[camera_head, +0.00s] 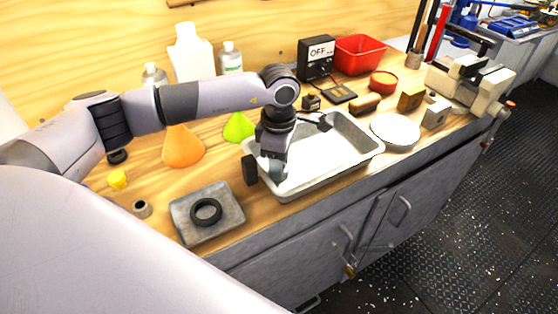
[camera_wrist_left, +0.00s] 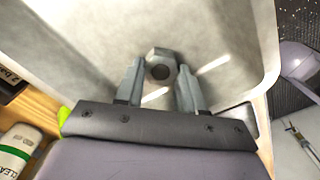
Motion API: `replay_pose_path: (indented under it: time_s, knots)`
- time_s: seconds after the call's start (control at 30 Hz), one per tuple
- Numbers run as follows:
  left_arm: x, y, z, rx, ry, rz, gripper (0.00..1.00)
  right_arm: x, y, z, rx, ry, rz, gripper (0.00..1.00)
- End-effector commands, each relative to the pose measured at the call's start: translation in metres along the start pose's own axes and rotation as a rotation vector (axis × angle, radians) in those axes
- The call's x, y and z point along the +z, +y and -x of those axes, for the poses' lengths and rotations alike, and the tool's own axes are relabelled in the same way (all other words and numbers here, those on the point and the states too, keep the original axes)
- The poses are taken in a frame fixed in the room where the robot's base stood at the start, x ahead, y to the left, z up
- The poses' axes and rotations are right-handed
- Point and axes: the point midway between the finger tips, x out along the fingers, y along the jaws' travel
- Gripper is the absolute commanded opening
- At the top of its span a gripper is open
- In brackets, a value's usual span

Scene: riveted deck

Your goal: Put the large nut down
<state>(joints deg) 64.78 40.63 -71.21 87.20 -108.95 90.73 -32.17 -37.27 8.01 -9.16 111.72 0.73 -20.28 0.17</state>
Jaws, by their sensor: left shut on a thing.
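My left gripper (camera_head: 273,172) points down over the left part of a light metal tray (camera_head: 335,179). In the left wrist view the gripper (camera_wrist_left: 160,82) is shut on a grey hexagonal nut (camera_wrist_left: 160,67) with a dark round hole, held between its fingertips. The pale tray floor (camera_wrist_left: 80,35) lies behind the nut. I cannot tell whether the nut touches the tray floor. In the head view the nut is hidden by the gripper. My right gripper is not in view.
A grey block with a black ring (camera_head: 206,212) sits left of the tray. A white disc (camera_head: 395,130) lies right of it. An orange cone (camera_head: 183,147), a green cone (camera_head: 239,127) and bottles (camera_head: 230,58) stand behind. The tray's right part looks clear.

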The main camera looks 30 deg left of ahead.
Motion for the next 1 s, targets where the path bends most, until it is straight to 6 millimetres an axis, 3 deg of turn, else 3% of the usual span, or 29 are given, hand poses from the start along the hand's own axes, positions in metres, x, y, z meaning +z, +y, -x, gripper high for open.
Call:
replay_pose_path:
  time_s: [0.07,0.47,1.0]
  knots:
    - [0.0,0.0,-0.001,0.0,0.0,0.0,0.49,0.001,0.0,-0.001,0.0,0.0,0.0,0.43]
    - [0.0,0.0,0.005,0.001,-0.001,0.0,0.49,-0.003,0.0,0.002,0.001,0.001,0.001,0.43]
    - [0.0,0.001,0.107,0.004,-0.002,0.0,0.49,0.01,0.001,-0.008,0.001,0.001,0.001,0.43]
